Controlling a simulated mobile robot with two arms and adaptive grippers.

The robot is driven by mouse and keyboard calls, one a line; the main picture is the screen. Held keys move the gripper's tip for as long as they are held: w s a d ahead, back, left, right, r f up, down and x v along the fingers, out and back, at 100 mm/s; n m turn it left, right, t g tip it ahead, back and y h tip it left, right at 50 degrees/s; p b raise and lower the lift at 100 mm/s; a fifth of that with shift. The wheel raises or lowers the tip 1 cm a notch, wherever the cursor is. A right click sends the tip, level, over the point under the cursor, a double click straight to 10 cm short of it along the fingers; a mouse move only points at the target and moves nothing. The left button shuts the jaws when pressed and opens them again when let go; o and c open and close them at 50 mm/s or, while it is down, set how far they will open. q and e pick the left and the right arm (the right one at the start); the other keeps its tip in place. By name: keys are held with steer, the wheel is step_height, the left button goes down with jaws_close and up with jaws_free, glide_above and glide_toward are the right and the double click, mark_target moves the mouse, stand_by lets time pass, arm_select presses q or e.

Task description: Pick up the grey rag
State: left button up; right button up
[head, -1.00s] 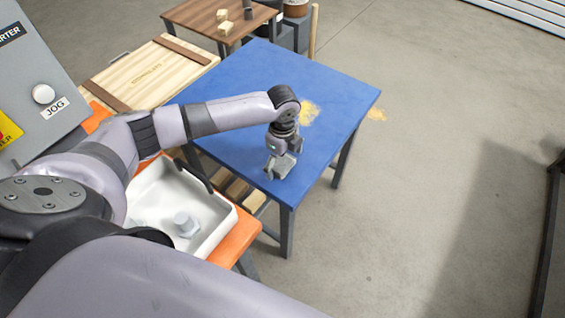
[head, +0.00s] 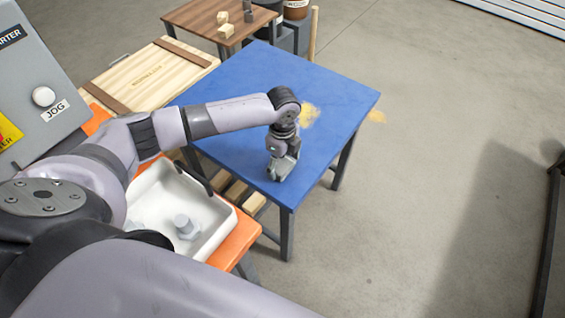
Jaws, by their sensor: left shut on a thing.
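The grey rag (head: 285,167) is a small grey patch at my left gripper, over the near part of the blue table (head: 325,95). My left gripper (head: 277,176) points down at the table and is shut on the rag. The fingers hide much of the rag, and I cannot tell whether it touches the tabletop. My right gripper is not in view.
A white tray (head: 222,229) with a bolt-like part (head: 184,226) sits on an orange surface (head: 240,240) at the near left. A grey control box (head: 38,75) stands at left. A wooden crate (head: 150,75) and brown table (head: 200,14) are behind. Yellow powder (head: 308,115) lies on the blue table.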

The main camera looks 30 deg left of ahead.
mark_target(283, 162)
arm_select(q)
step_height(283, 162, up, 20)
stand_by(0.4)
steer(key=shift+f, duration=0.1)
